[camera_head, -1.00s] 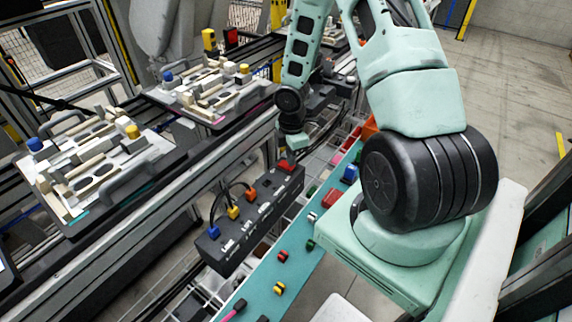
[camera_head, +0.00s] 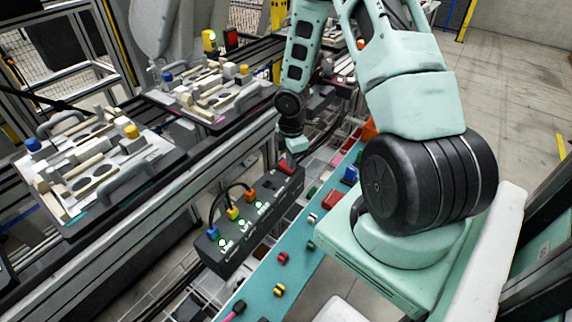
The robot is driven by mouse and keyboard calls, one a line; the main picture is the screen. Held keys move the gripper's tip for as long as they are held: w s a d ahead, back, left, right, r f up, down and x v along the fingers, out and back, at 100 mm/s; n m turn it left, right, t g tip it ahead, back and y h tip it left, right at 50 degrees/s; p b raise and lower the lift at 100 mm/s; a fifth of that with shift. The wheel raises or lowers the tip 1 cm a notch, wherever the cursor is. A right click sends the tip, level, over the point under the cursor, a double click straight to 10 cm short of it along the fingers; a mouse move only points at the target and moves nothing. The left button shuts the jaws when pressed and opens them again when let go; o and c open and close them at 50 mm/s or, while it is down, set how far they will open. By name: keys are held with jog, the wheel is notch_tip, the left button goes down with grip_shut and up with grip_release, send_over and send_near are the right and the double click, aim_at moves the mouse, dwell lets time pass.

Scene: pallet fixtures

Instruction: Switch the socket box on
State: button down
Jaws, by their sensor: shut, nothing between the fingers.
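The socket box (camera_head: 222,262) is a long dark box beside the teal strip. Colored plugs, blue (camera_head: 212,233), yellow (camera_head: 233,213) and orange (camera_head: 250,196), sit in it with black cables. Small green lights (camera_head: 242,223) glow beside these plugs. A red switch (camera_head: 286,168) is at the box's far end. My gripper (camera_head: 296,149) is shut and empty, just above and close to the red switch. Its fingertips are small and partly hidden, so I cannot tell whether they touch the switch.
Two fixture pallets, a near one (camera_head: 150,165) and a far one (camera_head: 222,118), stand on the rails at left. The teal strip (camera_head: 262,282) carries several small colored connectors. A yellow box (camera_head: 209,43) at the back shows a light. Grey floor (camera_head: 510,90) is open at right.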

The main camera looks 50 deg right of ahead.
notch_tip(320, 180, up, 7)
jog(key=p, duration=0.6)
jog(key=shift+p, duration=0.35)
jog(key=shift+f, duration=0.1)
jog(key=a+r+m, duration=0.3)
jog(key=a+r, duration=1.2)
jog(key=a, duration=0.5)
jog(key=s+a+r+m, duration=0.1)
jog(key=s+a+r, duration=0.3)
jog(key=s, duration=0.5)
jog(key=s+a+r+m, duration=0.1)
jog(key=s+a+r, duration=0.4)
jog(key=s+a, duration=0.3)
jog(key=shift+s+a+m+y, duration=0.3)
jog(key=shift+s+a+m, duration=0.1)
jog(key=shift+a, duration=0.4)
jog(key=shift+r, duration=0.1)
